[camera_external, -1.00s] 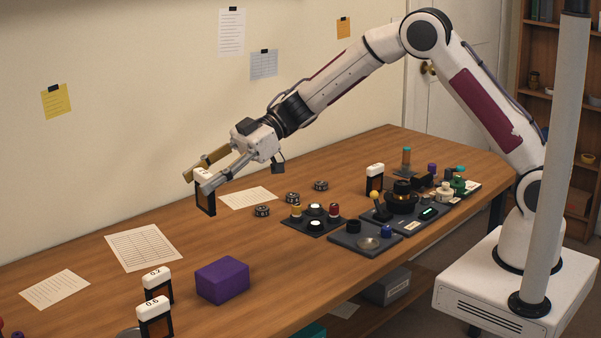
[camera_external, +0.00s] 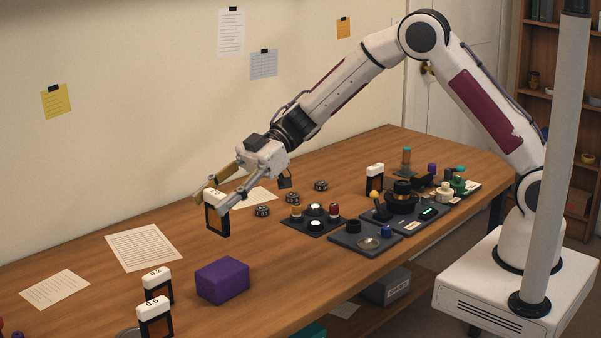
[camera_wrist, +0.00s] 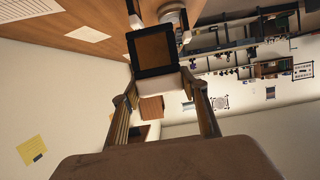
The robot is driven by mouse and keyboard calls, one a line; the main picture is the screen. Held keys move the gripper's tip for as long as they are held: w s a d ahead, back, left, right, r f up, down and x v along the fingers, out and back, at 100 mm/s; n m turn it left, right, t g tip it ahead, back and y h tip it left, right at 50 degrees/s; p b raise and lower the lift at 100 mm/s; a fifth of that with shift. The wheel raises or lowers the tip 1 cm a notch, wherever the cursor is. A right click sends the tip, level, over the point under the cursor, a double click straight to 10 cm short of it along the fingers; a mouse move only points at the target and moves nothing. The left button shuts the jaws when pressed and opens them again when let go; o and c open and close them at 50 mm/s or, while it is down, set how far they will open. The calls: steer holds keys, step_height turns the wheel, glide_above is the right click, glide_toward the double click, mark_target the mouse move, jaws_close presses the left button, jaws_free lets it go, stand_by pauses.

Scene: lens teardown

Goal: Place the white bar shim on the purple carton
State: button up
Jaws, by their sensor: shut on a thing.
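My gripper (camera_external: 211,199) is shut on the white bar shim (camera_external: 218,221), a black-framed plate with an amber window and a white bar along its top. It hangs upright over the table, gripped by the white bar. In the wrist view, the shim (camera_wrist: 156,52) shows between the fingers of my gripper (camera_wrist: 159,91). The purple carton (camera_external: 222,280) stands on the table near the front edge, below the gripper in the external view. Its top is bare, and the shim is apart from it.
Two similar white-topped pieces, marked 0.2 (camera_external: 158,285) and 0.6 (camera_external: 155,316), stand left of the carton. Another similar piece (camera_external: 375,179) stands by the control panels (camera_external: 366,240) at right. Paper sheets (camera_external: 143,248) lie at left. The wood around the carton's back is clear.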

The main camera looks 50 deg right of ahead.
mark_target(219, 234)
steer(key=shift+f, duration=2.3)
steer(key=shift+f, duration=1.9)
steer(key=shift+f, duration=0.1)
steer(key=o, duration=1.1)
steer(key=shift+d+r, duration=0.35)
steer(key=shift+d, duration=0.1)
steer(key=v, duration=1.1)
